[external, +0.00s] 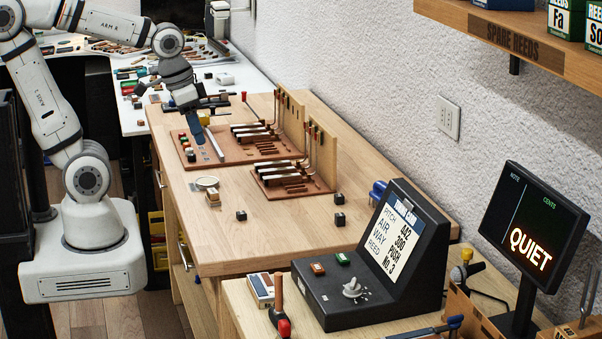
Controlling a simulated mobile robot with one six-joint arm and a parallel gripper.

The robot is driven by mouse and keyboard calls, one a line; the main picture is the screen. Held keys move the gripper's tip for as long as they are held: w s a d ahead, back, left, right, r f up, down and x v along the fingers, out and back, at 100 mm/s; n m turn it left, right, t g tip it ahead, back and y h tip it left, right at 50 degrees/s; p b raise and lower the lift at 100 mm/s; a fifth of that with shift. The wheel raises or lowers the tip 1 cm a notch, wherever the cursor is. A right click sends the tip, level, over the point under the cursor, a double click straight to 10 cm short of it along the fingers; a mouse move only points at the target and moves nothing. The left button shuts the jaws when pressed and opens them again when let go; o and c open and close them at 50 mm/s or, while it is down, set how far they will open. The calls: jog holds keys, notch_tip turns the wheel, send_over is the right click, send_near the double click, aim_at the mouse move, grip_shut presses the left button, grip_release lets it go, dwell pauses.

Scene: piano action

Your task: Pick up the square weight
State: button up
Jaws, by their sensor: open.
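Several small dark square blocks lie on the wooden bench (205,245). One dark block (241,215) sits alone near the bench's middle, and two more, a front one (340,219) and a rear one (339,198), sit further right. I cannot tell which of these is the square weight. My gripper (207,136) points down over the left piano-action board (215,158), up and left of these blocks. It is open, and I see nothing held in it. Its fingertips are small here, and their height above the board is unclear.
A round disc (206,183) and a cream-and-brown block (213,197) lie left of a second action board (290,181). Upright wooden panels with rods (322,150) rise behind the boards. A black control console (375,265) stands on the front bench. The bench's front middle is clear.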

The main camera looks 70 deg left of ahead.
jog(key=w+a+f+g+b, duration=0.2)
jog(key=w+a+f+b, duration=0.4)
jog(key=w+f, duration=0.15)
jog(key=n+g+b, duration=0.1)
jog(key=b, duration=0.4)
send_over(241, 212)
jog(key=f, duration=1.1)
jog(key=shift+w+f, duration=0.2)
notch_tip(241, 212, down, 7)
jog(key=shift+s+d+f, duration=0.1)
jog(key=shift+s+f, duration=0.05)
jog(key=shift+f, duration=0.05)
jog(key=shift+c, duration=0.2)
grip_shut()
